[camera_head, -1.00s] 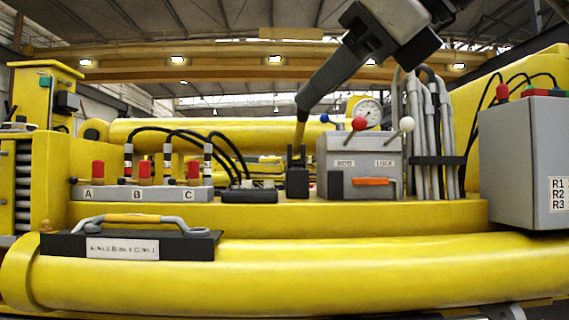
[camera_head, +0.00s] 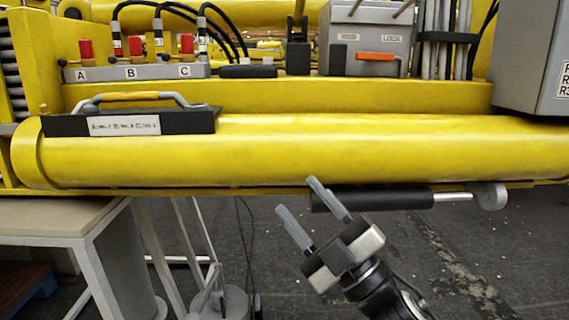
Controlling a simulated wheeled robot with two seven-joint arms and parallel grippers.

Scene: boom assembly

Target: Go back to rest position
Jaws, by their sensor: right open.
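My right gripper (camera_head: 304,213) shows at the bottom middle, below the large yellow boom cylinder (camera_head: 330,150). Its two grey fingers are apart and point up and left, with nothing between them. Its upper finger overlaps a black cylinder with a silver rod (camera_head: 455,197) in the picture; I cannot tell whether they touch. My left gripper is not in view. Above the boom are the grey box with the orange handle (camera_head: 375,56) and the valve block marked A, B and C (camera_head: 130,73). A black plate with a yellow-grey handle (camera_head: 130,98) lies on the boom at left.
A beige-topped table (camera_head: 60,217) stands at the lower left, with a grey round-based stand (camera_head: 220,302) beside it. A grey box (camera_head: 525,55) is at the upper right. Dark floor (camera_head: 480,260) is open at the lower right.

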